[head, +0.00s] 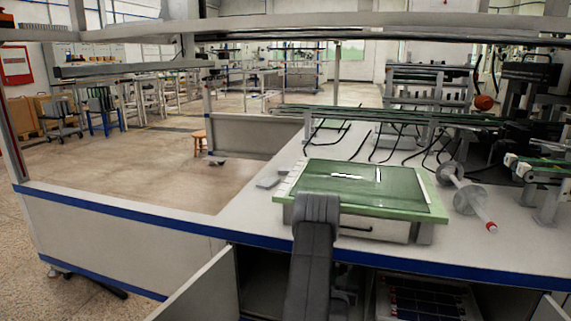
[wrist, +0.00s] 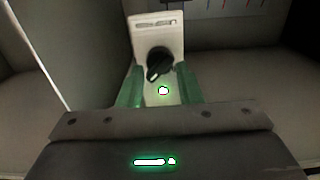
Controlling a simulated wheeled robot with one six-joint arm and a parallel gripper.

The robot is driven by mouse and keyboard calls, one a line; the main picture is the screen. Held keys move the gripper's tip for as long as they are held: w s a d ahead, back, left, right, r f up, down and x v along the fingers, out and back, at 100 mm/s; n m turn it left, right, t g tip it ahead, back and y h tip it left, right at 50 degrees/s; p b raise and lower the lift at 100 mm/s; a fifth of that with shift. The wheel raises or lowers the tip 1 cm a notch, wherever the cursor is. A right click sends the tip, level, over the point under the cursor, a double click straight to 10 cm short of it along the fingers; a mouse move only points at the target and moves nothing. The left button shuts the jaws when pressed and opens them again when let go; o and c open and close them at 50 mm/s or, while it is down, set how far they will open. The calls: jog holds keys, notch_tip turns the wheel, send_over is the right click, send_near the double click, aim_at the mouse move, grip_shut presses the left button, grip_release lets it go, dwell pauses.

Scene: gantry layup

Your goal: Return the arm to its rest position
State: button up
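In the wrist view, my gripper (wrist: 160,76) shows two green fingers standing apart, with nothing held between them. A pale switch plate (wrist: 173,38) with a black rotary knob (wrist: 159,63) lies ahead of the fingers. The knob appears between the fingertips, its pointer tilted toward the lower left. I cannot tell the exact gap between the fingers and the plate. In the head view, my grey arm (head: 312,255) rises at the front of the bench before an open cabinet. My gripper is hidden there.
An open cabinet door (head: 196,287) stands left of my arm. A green-topped box (head: 400,192) sits on the white bench (head: 500,240) just behind the arm. A grey spool-like part (head: 466,195) lies to its right. Open floor (head: 120,165) is at the left.

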jog(key=n, duration=0.4)
jog(key=shift+a+n, duration=0.1)
jog(key=shift+n, duration=0.3)
jog(key=shift+a+f+n, duration=0.1)
jog(key=shift+n, duration=2)
